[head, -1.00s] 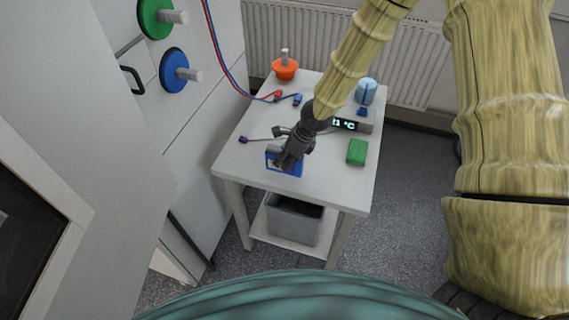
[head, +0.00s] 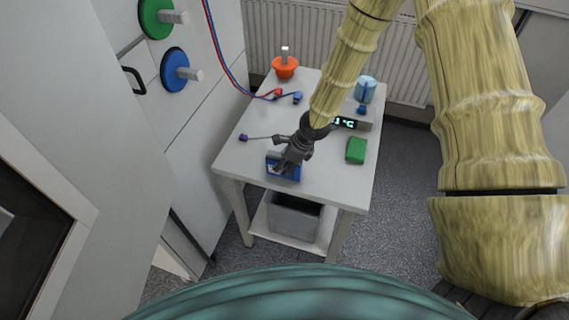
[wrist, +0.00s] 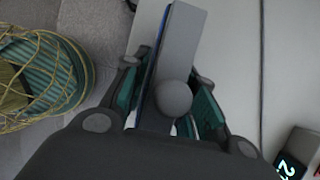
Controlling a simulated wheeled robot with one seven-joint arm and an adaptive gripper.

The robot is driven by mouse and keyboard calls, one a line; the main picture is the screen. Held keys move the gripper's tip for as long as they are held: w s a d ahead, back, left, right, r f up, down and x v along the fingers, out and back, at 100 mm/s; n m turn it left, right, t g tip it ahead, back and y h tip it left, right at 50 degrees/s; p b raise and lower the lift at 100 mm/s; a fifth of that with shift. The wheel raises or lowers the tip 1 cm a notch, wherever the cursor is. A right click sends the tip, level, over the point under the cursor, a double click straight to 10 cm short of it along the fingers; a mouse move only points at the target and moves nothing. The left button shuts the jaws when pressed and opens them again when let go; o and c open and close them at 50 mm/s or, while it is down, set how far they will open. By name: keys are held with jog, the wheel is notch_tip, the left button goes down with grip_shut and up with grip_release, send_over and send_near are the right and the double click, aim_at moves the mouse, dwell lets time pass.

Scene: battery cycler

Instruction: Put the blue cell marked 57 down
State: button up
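The blue cell (head: 284,173) stands at the front edge of the white table, its blue face towards the head camera. Any number on it is too small to read. In the wrist view, its grey top (wrist: 182,50) and a round grey knob show between my fingers, with a thin blue strip along the left side. My gripper (head: 287,165) is right over the cell, pointing down. In the wrist view, my gripper (wrist: 168,103) has its teal-padded fingers spread, with gaps between pads and knob. The cell's underside is hidden.
The white table (head: 330,187) also holds a green block (head: 356,150), a display box (head: 351,124), a light-blue cylinder (head: 366,89), an orange bowl (head: 285,68), red and blue cable ends (head: 288,95) and a purple-tipped rod (head: 243,138). A grey bin (head: 294,218) is below.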

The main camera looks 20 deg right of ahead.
jog(key=shift+o, duration=1.2)
jog(key=shift+r, duration=0.1)
jog(key=shift+r, duration=0.1)
jog(key=shift+b+v, duration=0.75)
jog(key=shift+v, duration=5.15)
